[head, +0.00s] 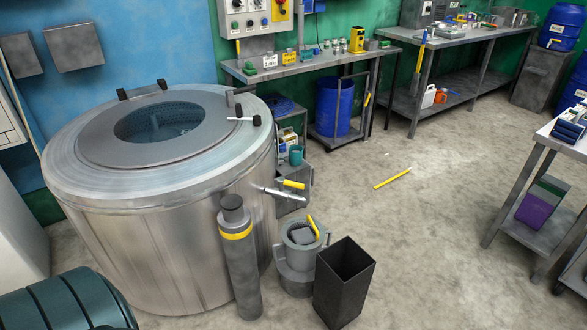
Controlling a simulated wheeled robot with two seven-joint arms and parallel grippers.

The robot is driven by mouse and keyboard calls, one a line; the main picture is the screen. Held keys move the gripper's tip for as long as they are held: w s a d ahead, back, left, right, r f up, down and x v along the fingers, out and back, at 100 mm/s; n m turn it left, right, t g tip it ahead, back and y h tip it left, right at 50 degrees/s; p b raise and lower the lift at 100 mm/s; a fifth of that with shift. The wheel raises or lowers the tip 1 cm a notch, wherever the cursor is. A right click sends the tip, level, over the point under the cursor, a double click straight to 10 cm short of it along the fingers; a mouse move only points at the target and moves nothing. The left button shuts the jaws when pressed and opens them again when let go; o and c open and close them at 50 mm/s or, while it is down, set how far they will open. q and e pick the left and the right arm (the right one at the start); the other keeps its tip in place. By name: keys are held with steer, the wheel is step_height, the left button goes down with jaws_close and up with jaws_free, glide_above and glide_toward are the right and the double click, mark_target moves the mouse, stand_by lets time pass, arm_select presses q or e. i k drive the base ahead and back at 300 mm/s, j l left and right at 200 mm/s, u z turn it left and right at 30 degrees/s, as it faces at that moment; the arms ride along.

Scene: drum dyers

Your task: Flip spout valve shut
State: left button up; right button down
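A large steel drum (110,240) stands at the left, with a round opening in its lid (90,140). On its right side a metal spout-like part (270,192) sticks out. Next to it is a yellow handle (293,184), probably the spout valve's lever; it lies nearly level, tilting slightly down to the right. At this size I cannot tell whether the valve is open or shut. A grey pail-like container (295,278) with a yellow-handled item (313,226) in its top stands on the floor below. Neither of my grippers is in view.
A grey post with a yellow band (238,262) and an open dark bin (343,285) stand in front of the spout area. A yellow stick (392,178) lies on otherwise clear floor to the right. Workbenches (455,42) line the back wall; a cart (540,232) stands at right.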

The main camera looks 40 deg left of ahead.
mark_target(281, 181)
steer(key=i+l+u, duration=0.1)
steer(key=i+u, duration=0.3)
steer(key=i+l+u, duration=0.15)
steer(key=u, duration=0.2)
steer(key=i+l+u, duration=0.25)
steer(key=u, duration=0.15)
steer(key=i+l+u, duration=0.15)
steer(key=l+u, duration=0.25)
steer(key=i+l+u, duration=0.25)
steer(key=l, duration=0.2)
steer(key=l+u, duration=0.55)
steer(key=l, duration=0.3)
steer(key=i+l, duration=0.05)
